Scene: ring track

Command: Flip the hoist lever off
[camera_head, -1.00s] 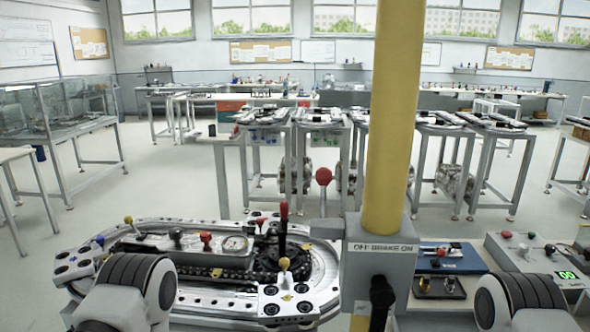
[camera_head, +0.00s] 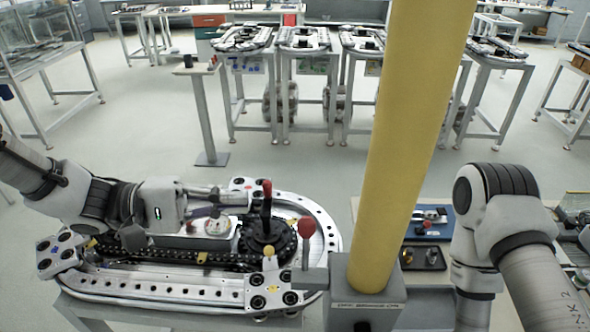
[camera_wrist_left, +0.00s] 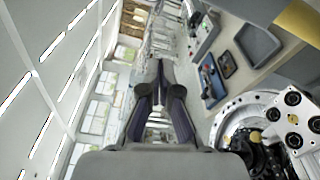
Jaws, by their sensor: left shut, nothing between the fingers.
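The lever with a red ball knob (camera_head: 306,228) stands upright at the left side of a grey box (camera_head: 367,290) at the foot of the yellow post. A label on the box's upper edge is too small to read now. My left gripper (camera_head: 226,191) is over the ring track (camera_head: 325,232), left of the lever and apart from it. Its fingers are shut and empty; they also show together in the left wrist view (camera_wrist_left: 160,75). My right arm (camera_head: 500,225) hangs at the right; its gripper is out of frame.
The thick yellow post (camera_head: 412,130) rises between my arms. A second red-topped black lever (camera_head: 266,203) stands on the track near my left gripper. A blue tray (camera_head: 428,222) lies right of the post. Tables with more tracks stand behind, across open floor.

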